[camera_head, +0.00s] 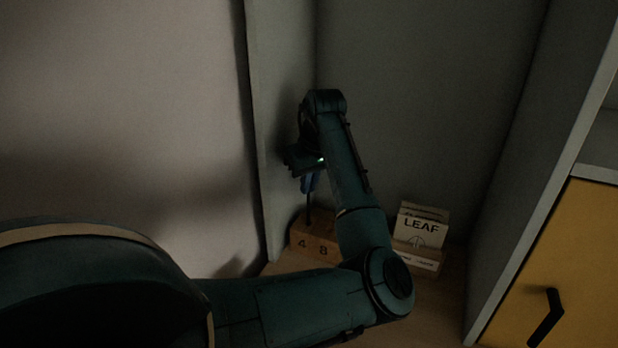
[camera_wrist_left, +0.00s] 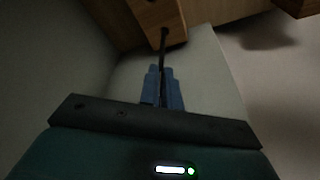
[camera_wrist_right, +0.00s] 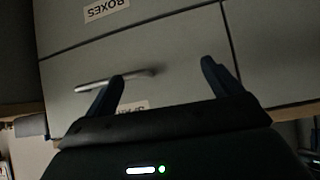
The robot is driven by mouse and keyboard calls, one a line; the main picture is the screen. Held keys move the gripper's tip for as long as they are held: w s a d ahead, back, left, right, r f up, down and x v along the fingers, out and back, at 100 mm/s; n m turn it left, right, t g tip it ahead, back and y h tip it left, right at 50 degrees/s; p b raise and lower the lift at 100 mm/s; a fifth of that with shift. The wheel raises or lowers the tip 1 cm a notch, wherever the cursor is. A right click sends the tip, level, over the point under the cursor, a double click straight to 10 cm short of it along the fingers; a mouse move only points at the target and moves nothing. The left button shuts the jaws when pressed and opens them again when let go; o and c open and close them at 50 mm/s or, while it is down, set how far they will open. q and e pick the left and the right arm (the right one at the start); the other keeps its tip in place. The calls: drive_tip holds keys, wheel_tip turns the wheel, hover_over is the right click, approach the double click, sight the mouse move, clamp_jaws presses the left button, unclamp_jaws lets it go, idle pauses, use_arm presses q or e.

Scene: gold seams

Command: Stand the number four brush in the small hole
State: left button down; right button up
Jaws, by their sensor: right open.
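My left gripper (camera_head: 309,184) reaches into a grey-walled corner with its blue fingers pointing down. It is shut on a thin dark brush (camera_wrist_left: 163,47), which also shows below the fingers in the head view (camera_head: 308,212). The brush runs to a wooden block (camera_head: 318,246) marked 4 and 8. Its far end meets the block on the side of the 4, at a dark spot on the block in the left wrist view (camera_wrist_left: 173,16). I cannot tell how deep it sits. My right gripper (camera_wrist_right: 162,80) is open and empty, out of the head view.
A holder with a white LEAF card (camera_head: 420,229) stands right of the block, partly behind my left arm. Grey walls enclose the corner. A yellow door with a black handle (camera_head: 547,317) is at right. Grey drawers with a BOXES label (camera_wrist_right: 106,10) face my right gripper.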

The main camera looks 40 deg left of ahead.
use_arm(q)
drive_tip(key=c, duration=1.5)
unclamp_jaws()
drive_tip(key=shift+c, duration=0.2)
drive_tip(key=b+v, duration=0.1)
drive_tip(key=v, duration=1.2)
drive_tip(key=shift+d, duration=0.1)
